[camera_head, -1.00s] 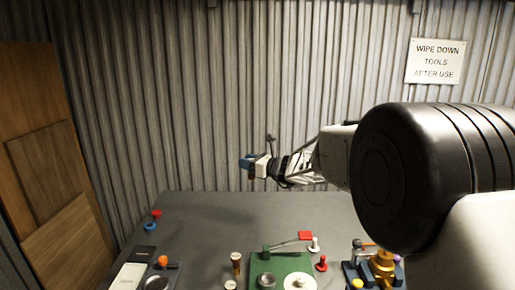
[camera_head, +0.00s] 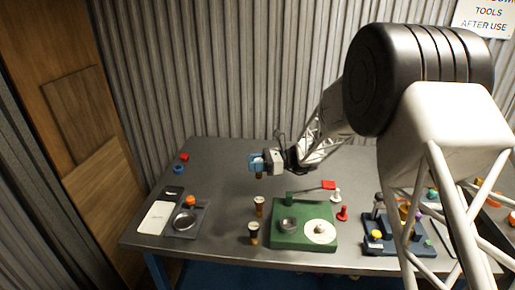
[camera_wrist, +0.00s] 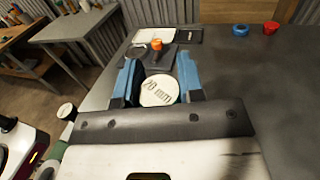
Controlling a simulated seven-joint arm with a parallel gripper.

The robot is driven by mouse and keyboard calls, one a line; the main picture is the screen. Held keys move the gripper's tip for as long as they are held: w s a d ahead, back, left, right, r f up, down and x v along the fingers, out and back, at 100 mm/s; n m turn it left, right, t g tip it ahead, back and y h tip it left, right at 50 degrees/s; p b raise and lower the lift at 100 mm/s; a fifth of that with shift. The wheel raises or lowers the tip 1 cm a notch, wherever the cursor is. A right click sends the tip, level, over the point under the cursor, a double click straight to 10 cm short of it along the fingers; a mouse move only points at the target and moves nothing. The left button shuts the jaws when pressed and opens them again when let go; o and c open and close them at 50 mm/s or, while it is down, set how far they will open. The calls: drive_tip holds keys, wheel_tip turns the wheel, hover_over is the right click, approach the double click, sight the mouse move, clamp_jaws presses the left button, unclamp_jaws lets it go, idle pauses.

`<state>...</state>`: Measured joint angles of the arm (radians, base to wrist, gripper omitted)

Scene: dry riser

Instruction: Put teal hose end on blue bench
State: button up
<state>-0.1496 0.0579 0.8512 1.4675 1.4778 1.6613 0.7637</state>
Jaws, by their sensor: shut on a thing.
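My gripper (camera_head: 257,162) has blue fingers and is held above the grey table, left of its middle. It is shut on a brown cylinder (camera_head: 258,175), whose lower end shows under the fingers. In the wrist view its pale round top (camera_wrist: 158,90), with "mm" lettering, sits between the fingers. A small green-teal piece (camera_head: 432,193) lies at the right, partly behind my arm; I cannot tell if it is the teal hose end. A dark blue stand (camera_head: 385,246) with coloured pieces is at the right. I cannot tell which surface is the blue bench.
Brown cylinders (camera_head: 253,236) stand left of a green board (camera_head: 288,240) with a dish and white disc. A grey scale-like tray (camera_head: 188,222) and white card (camera_head: 157,217) lie at left. Blue (camera_head: 178,170) and red (camera_head: 184,157) rings lie behind. The table's back middle is clear.

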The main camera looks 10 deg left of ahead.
drive_tip(key=shift+s+f+n+g+h, duration=0.2)
drive_tip(key=shift+s+f+n+g, duration=0.2)
drive_tip(key=shift+s+g, duration=0.15)
drive_tip(key=shift+s+f+n+g+h, duration=0.2)
drive_tip(key=shift+s+f+n+g, duration=0.1)
drive_tip(key=shift+s+f+g, duration=0.25)
drive_tip(key=shift+f, duration=3.2)
drive_tip(key=shift+f, duration=0.65)
drive_tip(key=o, duration=1.2)
drive_tip(key=shift+r, duration=0.15)
